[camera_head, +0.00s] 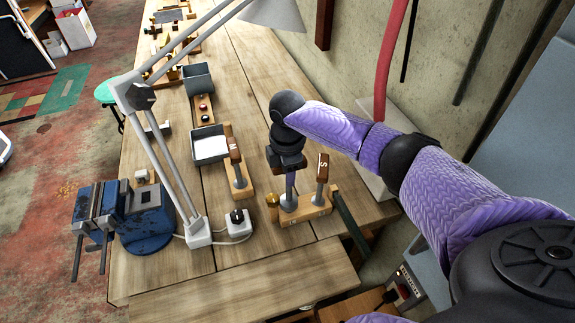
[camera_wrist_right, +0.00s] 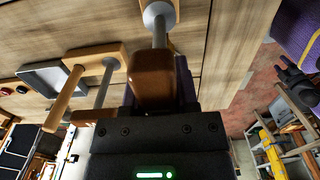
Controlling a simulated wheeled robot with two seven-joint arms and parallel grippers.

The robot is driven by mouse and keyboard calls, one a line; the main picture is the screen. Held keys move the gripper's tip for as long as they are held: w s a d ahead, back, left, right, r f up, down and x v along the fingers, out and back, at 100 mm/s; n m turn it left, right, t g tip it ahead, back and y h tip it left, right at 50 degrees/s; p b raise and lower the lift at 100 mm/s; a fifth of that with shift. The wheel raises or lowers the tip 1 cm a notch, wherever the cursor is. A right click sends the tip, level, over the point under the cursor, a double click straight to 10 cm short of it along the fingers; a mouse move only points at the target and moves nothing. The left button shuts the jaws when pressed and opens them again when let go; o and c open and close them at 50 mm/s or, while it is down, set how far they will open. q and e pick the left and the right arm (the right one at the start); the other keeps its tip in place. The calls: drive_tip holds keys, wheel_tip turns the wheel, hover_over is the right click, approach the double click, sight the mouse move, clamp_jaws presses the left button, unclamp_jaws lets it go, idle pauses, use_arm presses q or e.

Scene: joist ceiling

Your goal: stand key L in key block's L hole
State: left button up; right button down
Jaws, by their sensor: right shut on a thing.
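The key block (camera_head: 306,214) is a light wooden bar near the right side of the bench. A brown-headed key marked S (camera_head: 322,167) stands upright in it on a grey shaft. My right gripper (camera_head: 289,180) points down over the block's left part, shut on key L. In the right wrist view, key L (camera_wrist_right: 152,78) shows a brown head at the jaws and a grey shaft running toward a wooden surface. The shaft looks about upright over the block; I cannot tell whether its lower end is inside the hole. My left gripper is out of view.
A second wooden block (camera_head: 239,188) with a peg and a key stands just left. Beyond it is a grey tray (camera_head: 210,144). The bench front (camera_head: 240,285) is clear.

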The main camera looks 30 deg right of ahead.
drive_tip(key=shift+f, duration=0.35)
idle(0.3)
drive_tip(key=shift+f+b, duration=0.35)
drive_tip(key=shift+f, duration=0.3)
drive_tip(key=shift+f+b, duration=0.55)
drive_tip(key=shift+f, duration=0.25)
drive_tip(key=shift+c, duration=1.4)
unclamp_jaws()
